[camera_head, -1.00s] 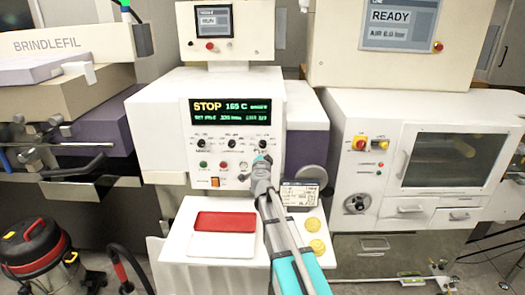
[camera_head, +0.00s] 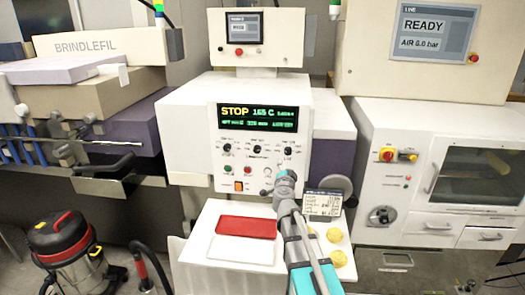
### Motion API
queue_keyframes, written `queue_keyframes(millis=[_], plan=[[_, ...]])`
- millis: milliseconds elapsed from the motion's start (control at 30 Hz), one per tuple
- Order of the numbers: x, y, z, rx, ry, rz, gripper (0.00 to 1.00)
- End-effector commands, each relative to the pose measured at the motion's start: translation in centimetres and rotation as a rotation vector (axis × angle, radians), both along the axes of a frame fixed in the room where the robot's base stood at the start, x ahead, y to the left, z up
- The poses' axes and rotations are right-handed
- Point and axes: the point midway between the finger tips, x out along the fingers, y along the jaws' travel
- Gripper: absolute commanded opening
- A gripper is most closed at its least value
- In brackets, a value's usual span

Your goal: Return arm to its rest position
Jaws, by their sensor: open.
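My arm (camera_head: 309,255) reaches up from the bottom of the head view, over the white shelf of the middle machine. My gripper (camera_head: 283,182) is at its far end, in front of the lower part of the control panel (camera_head: 257,147). The gripper looks small and its fingers are hard to make out. Nothing shows held in it. I cannot tell whether it touches the panel.
A red pad (camera_head: 246,227) and yellow round pieces (camera_head: 337,246) lie on the shelf (camera_head: 205,242) beside my arm. A small label card (camera_head: 322,203) stands right of the gripper. A red and black vacuum (camera_head: 66,250) stands on the floor at left.

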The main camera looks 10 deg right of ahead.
Motion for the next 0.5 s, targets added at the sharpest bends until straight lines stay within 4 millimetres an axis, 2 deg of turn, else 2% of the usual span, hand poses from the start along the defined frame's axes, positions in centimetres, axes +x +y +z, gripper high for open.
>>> queue_keyframes(millis=[167, 267, 500], plan=[[-0.2, 1.6, 0.0, -0.038, -0.001, 0.081, 0.82], [-0.5, 3.3, -0.2, -0.078, 0.006, 0.165, 0.82], [-2.3, 8.8, -2.3, -0.201, 0.086, 0.439, 0.82]])
